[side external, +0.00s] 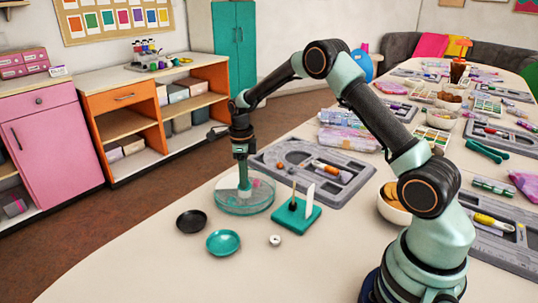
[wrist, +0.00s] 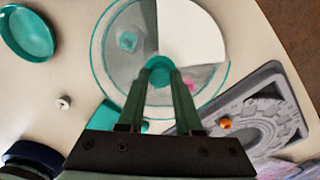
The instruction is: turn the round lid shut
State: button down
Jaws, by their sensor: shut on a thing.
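A round, clear tub with a teal rim (side external: 246,206) stands on the table; the wrist view shows it from above (wrist: 101,50). Its round lid (wrist: 190,32) has a white wedge at the upper right, and the rest looks clear or greyish. A teal knob (wrist: 160,76) sits at the lid's centre. My gripper (side external: 243,186) points straight down over the tub, shut on the knob, and its fingers also show in the wrist view (wrist: 160,70). A teal block (wrist: 128,41) and a pink piece (wrist: 189,86) show inside the tub.
A black dish (side external: 191,221), a teal dish (side external: 222,242) and a small white ring (side external: 274,240) lie in front of the tub. A teal stand with a white upright plate (side external: 297,214) is close on its right. A grey bead board (side external: 350,188) lies behind.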

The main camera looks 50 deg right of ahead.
dwell(0.4)
jog(key=shift+m, duration=0.8)
jog(key=c, duration=0.6)
grip_release()
notch_tip(320, 180, up, 12)
jog(key=shift+w+r, duration=0.1)
